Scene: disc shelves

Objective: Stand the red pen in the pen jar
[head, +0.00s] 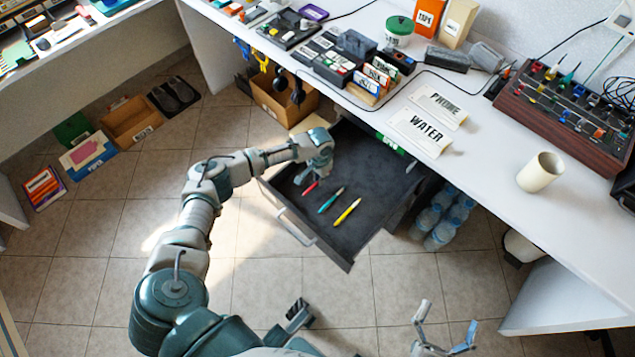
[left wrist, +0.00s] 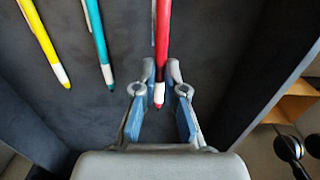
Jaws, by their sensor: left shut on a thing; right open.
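The red pen (head: 310,188) lies in the open drawer (head: 385,185), beside a teal pen (head: 332,200) and a yellow pen (head: 347,211). My left gripper (head: 301,178) reaches down into the drawer and is shut on one end of the red pen. In the left wrist view the red pen (left wrist: 162,50) runs between the fingertips of my left gripper (left wrist: 160,90). The pen jar (head: 540,172), a cream cylinder, stands upright on the white desk at the right. My right gripper (head: 446,335) is open and empty at the bottom of the head view, over the floor.
The desk (head: 480,195) carries WATER (head: 420,131) and PHONE (head: 438,105) signs and a wooden rack of small items (head: 570,110) behind the jar. Water bottles (head: 440,215) stand under the desk. The desk around the jar's front is clear.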

